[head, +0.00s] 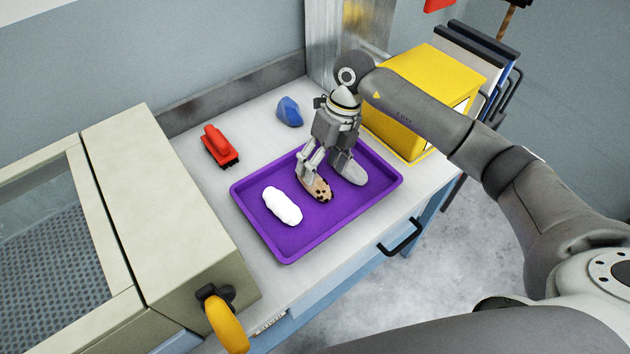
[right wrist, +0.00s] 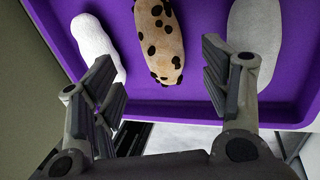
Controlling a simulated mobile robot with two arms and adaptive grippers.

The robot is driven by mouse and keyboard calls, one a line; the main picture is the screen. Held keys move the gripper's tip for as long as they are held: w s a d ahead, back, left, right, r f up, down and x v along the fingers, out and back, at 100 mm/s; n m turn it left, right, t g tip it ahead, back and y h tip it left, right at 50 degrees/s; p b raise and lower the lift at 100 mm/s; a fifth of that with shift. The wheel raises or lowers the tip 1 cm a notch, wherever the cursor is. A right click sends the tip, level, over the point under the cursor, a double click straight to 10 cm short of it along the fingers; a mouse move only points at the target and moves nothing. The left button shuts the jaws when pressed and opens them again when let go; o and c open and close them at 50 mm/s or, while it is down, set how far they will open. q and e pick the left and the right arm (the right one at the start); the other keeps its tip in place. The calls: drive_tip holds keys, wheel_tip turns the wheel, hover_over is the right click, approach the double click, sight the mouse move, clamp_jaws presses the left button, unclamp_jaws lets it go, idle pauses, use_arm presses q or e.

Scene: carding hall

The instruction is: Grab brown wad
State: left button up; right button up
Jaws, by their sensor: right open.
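The brown wad (head: 320,190), tan with dark spots, lies in the purple tray (head: 287,252) between a white wad (head: 281,205) and a grey wad (head: 348,168). My right gripper (head: 318,166) is open just above the brown wad and partly hides its far end. In the right wrist view, the brown wad (right wrist: 160,40) lies ahead of the gap between the open fingers (right wrist: 162,85), with nothing held. The white wad (right wrist: 95,45) is beyond the left finger and the grey wad (right wrist: 254,38) beyond the right one. My left gripper is not in view.
A red brush (head: 220,146) and a blue lump (head: 289,111) lie on the bench behind the tray. A yellow box (head: 415,95) stands close right of my right gripper. A beige machine (head: 160,200) with a yellow handle (head: 226,325) borders the bench at left.

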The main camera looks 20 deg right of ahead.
sight(318, 178)
drive_tip(key=x, duration=0.1)
drive_tip(key=p+x, duration=0.1)
drive_tip(key=x, duration=0.1)
drive_tip(key=shift+w+f+p, duration=0.25)
drive_tip(key=shift+f+p, duration=0.05)
drive_tip(key=shift+f, duration=0.55)
drive_tip(key=c, duration=0.5)
use_arm(q)
drive_tip(key=shift+w+a+r, duration=0.1)
drive_tip(key=shift+w+r, duration=0.85)
drive_tip(key=shift+r, duration=0.1)
use_arm(e)
drive_tip(key=c, duration=0.6)
